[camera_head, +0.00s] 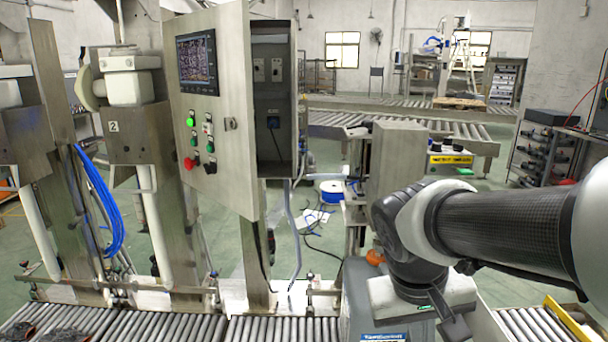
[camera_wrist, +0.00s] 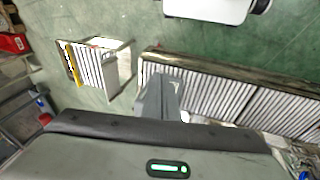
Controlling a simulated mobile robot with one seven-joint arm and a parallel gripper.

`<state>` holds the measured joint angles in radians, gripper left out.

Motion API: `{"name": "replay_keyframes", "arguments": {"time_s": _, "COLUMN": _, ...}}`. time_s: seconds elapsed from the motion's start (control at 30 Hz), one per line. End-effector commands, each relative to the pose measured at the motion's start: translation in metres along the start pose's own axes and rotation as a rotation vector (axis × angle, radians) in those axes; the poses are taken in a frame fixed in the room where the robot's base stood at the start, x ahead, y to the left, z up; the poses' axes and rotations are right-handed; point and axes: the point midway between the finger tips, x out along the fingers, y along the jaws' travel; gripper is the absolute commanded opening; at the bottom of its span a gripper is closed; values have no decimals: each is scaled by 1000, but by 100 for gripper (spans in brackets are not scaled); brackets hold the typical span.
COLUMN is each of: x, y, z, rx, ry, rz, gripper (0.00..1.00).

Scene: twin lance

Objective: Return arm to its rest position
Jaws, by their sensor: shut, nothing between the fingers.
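My arm (camera_head: 500,230) comes in from the right edge of the head view. It reaches left to a dark wrist joint right of centre, then bends down. My gripper (camera_head: 455,328) hangs low there, over the gap beside the roller conveyor. In the wrist view my gripper (camera_wrist: 158,90) shows as grey fingers held together. Nothing is between them, and they touch nothing that I can see. A green light glows on the wrist housing.
A control cabinet (camera_head: 215,110) with its door open stands left of centre. A roller conveyor (camera_head: 190,327) runs along the front, and rollers (camera_wrist: 210,92) show below the gripper. A grey box-like post (camera_head: 398,150) stands behind the arm. Green floor (camera_wrist: 230,45) is open beyond.

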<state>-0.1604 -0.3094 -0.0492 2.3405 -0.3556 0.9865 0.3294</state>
Motion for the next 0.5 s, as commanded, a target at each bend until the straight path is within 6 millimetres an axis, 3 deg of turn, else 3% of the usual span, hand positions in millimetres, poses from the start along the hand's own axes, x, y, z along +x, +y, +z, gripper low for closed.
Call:
{"name": "replay_keyframes", "arguments": {"time_s": 0.1, "x": -22, "y": -5, "z": 15, "rx": 19, "ry": 88, "rz": -99, "gripper": 0}}
{"name": "replay_keyframes", "arguments": {"time_s": 0.47, "x": -65, "y": -23, "z": 39, "rx": 31, "ry": 314, "rz": -262, "gripper": 0}}
{"name": "replay_keyframes", "arguments": {"time_s": 0.5, "x": -82, "y": -19, "z": 35, "rx": 27, "ry": 311, "rz": -264, "gripper": 0}}
